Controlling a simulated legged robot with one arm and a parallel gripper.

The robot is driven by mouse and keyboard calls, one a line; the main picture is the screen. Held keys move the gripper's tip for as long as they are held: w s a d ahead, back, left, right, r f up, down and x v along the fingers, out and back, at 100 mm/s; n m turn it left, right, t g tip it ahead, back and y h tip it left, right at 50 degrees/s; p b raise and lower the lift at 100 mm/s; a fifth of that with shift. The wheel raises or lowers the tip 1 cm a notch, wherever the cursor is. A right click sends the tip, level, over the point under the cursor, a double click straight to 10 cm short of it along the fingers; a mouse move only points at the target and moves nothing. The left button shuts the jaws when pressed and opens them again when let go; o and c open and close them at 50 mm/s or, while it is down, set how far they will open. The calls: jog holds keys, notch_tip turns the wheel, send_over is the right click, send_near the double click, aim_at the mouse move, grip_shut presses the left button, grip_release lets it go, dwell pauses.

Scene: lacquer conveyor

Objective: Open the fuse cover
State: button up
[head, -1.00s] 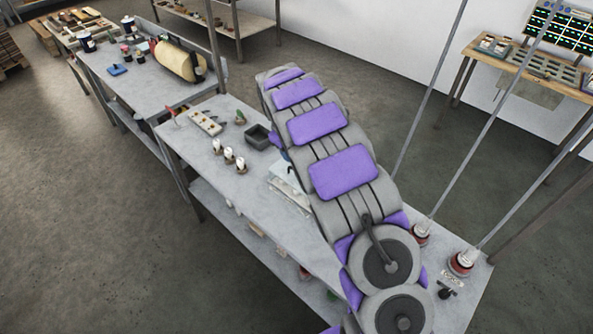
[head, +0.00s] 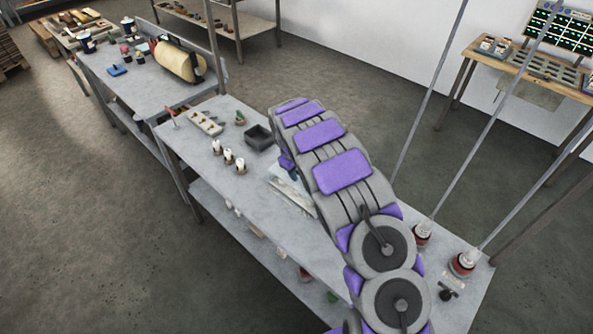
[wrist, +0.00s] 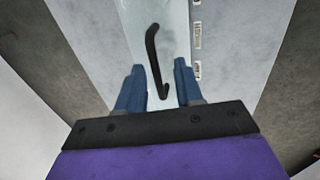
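The fuse cover (wrist: 172,25) is a pale, glassy panel at the top middle of the wrist view. A black bent handle (wrist: 153,55) runs along it, with its hooked lower end between my fingers. My gripper (wrist: 160,68) is open, with one blue finger on each side of the handle and gaps on both sides. I cannot tell how far above the cover the fingers are. In the head view, a pale box (head: 289,192), apparently the fuse box, lies on the bench, partly hidden by my arm. My fingers are not clear there.
On the bench (head: 260,215), a dark open tray (head: 260,137), a pale block with holes (head: 206,122) and small white-topped fuses (head: 228,157) stand left of my arm. White labels (wrist: 197,36) line the cover's right side.

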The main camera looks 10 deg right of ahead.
jog(key=shift+d, duration=0.6)
jog(key=c, duration=0.4)
jog(key=shift+c, duration=1.3)
jog(key=shift+a, duration=0.35)
grip_shut()
jog(key=shift+w+r, duration=0.15)
